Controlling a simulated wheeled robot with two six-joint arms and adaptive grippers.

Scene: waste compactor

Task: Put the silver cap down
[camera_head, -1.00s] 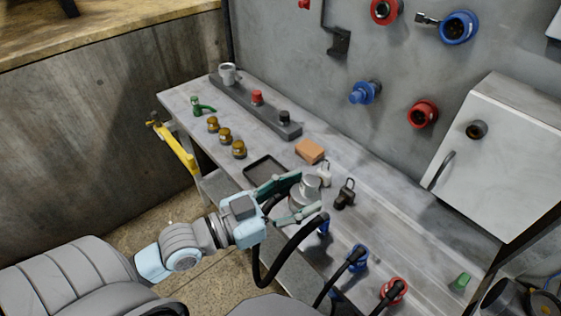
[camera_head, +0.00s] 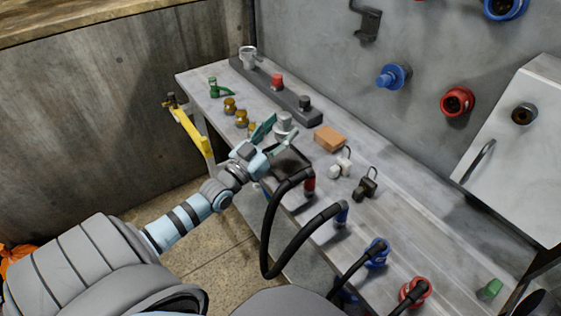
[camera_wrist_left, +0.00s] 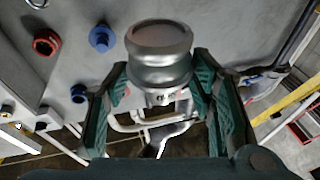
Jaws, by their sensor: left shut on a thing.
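The silver cap (camera_head: 284,121) is between the fingers of my left gripper (camera_head: 279,131), which is shut on it. In the head view they are near the black shallow tray (camera_head: 295,160) on the metal bench, beside the row of brass pieces. The gap between the cap and the bench cannot be judged. In the left wrist view the rounded silver cap (camera_wrist_left: 160,55) sits between the two green fingers of the left gripper (camera_wrist_left: 158,88). My right gripper is not in view.
Several brass pieces (camera_head: 241,118) stand left of the gripper. A dark rack (camera_head: 262,80) behind holds a silver cup, a red and a black piece. An orange block (camera_head: 330,138) and two small padlock-like items (camera_head: 365,185) lie to the right. Black hoses (camera_head: 272,225) loop in front.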

